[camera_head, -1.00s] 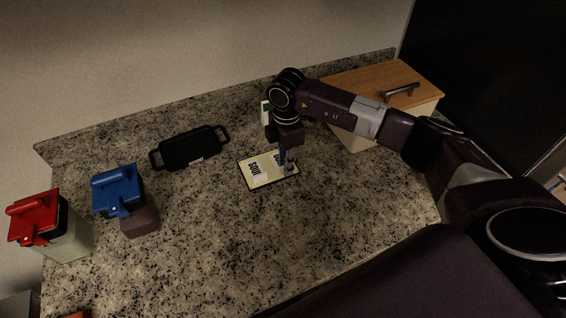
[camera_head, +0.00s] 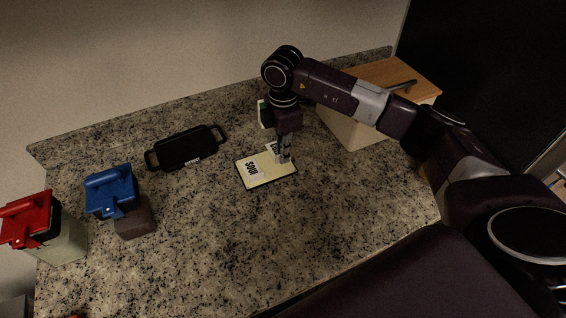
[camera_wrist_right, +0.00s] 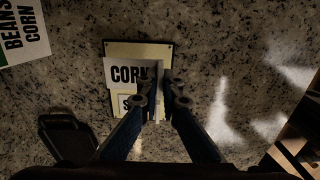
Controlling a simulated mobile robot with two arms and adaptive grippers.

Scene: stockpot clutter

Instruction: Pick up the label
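A white label reading "CORN" (camera_wrist_right: 126,73) shows in the right wrist view over a pale yellow board with a dark edge (camera_wrist_right: 140,49). In the head view the board (camera_head: 258,180) lies flat on the counter, and the label (camera_head: 272,147) shows at its far right part. My right gripper (camera_head: 284,157) points down there. In the right wrist view its fingers (camera_wrist_right: 162,92) are shut on a white upright part of the label. A second white card with black letters (camera_head: 250,169) lies on the board, partly hidden in the wrist view. My left gripper is not in view.
A white and green card reading "BEANS CORN" (camera_wrist_right: 20,28) is near the wall. A black handled pan (camera_head: 186,149), a blue-lidded container (camera_head: 112,192) and a red-lidded container (camera_head: 28,222) stand left. A wood-topped box (camera_head: 350,128) stands right. The front counter is clear.

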